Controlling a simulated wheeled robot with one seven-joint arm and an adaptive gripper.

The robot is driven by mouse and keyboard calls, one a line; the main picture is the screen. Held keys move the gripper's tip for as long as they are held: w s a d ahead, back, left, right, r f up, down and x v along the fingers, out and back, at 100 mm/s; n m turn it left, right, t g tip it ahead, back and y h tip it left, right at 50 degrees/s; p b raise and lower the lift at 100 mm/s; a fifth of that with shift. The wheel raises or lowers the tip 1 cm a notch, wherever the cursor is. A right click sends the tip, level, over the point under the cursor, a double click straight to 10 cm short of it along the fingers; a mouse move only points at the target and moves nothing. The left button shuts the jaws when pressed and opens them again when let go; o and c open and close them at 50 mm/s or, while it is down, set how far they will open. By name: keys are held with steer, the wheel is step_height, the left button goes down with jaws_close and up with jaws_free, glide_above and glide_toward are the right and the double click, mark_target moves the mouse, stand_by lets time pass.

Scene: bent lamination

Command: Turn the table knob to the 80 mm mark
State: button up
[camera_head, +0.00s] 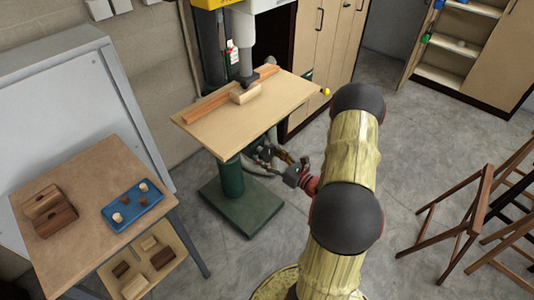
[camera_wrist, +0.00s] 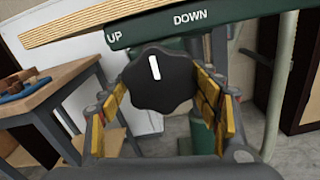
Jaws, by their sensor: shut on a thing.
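The black lobed table knob (camera_wrist: 158,84) fills the middle of the wrist view. Its white pointer line points nearly straight up, leaning slightly left. My gripper (camera_wrist: 162,92) has its yellow-padded fingers on either side of the knob, shut on it. A green plate (camera_wrist: 200,27) above the knob reads UP at left and DOWN at right. No 80 mm mark can be made out. In the head view my gripper (camera_head: 296,172) is beside the drill press under its wooden table (camera_head: 215,128); the knob cannot be made out there.
The wooden table carries a fence (camera_head: 215,102) and a small wood block (camera_head: 244,95). A green column (camera_head: 231,176) and base (camera_head: 243,205) stand below. A workbench (camera_head: 75,170) with a blue tray (camera_head: 152,207) is at left. Folding chairs (camera_head: 468,215) stand right.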

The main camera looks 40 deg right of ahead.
steer(key=o, duration=1.2)
steer(key=shift+c, duration=0.2)
steer(key=s+d, duration=0.1)
steer(key=s, duration=1.1)
